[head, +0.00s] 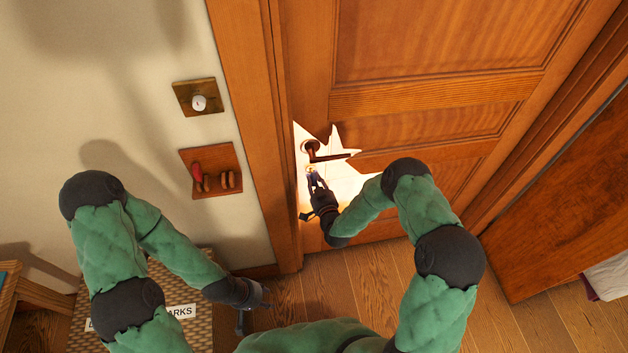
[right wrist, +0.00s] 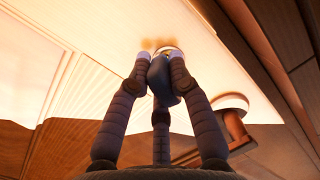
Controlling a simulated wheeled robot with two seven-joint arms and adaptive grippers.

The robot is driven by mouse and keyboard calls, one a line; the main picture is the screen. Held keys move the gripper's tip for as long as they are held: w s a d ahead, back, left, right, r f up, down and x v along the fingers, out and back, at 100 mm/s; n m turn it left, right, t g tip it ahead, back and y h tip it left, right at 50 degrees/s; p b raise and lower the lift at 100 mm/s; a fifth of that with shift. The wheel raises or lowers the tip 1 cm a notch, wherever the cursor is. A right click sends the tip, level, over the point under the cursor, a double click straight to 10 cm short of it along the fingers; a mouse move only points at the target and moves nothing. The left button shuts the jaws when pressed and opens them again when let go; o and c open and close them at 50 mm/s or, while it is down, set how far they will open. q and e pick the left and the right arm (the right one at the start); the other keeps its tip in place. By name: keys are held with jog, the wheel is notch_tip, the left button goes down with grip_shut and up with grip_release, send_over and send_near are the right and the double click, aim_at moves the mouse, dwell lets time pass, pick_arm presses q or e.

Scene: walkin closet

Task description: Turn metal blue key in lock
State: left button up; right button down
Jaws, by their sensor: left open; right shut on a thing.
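My right gripper (head: 315,184) is at the lit area of the wooden door (head: 430,100), just below the door handle (head: 330,154). In the right wrist view its fingers (right wrist: 160,72) are shut on the dark blue key (right wrist: 159,82). The key's far end meets the bright door surface at the lock. The fingers and glare hide the keyhole, so I cannot tell how far in the key sits or how it is turned. My left gripper (head: 254,306) is open and empty, low at the left near the floor.
A woven box (head: 195,270) with a label stands at lower left. A wooden panel (head: 565,190) stands at right. Floor (head: 365,285) shows below the door.

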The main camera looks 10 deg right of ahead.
jog(key=shift+a+r+n, duration=0.15)
jog(key=shift+r+n, duration=0.05)
jog(key=shift+n, duration=0.2)
jog(key=n, duration=0.2)
jog(key=shift+n+h, duration=0.3)
jog(key=shift+n, duration=0.1)
jog(key=c, duration=1.1)
grip_release()
jog(key=shift+r, duration=0.1)
jog(key=shift+o, duration=0.2)
jog(key=shift+s, duration=0.3)
jog(key=s+d+r, duration=0.1)
jog(key=s, duration=1)
jog(key=shift+s+r, duration=0.15)
jog(key=shift+d, duration=0.1)
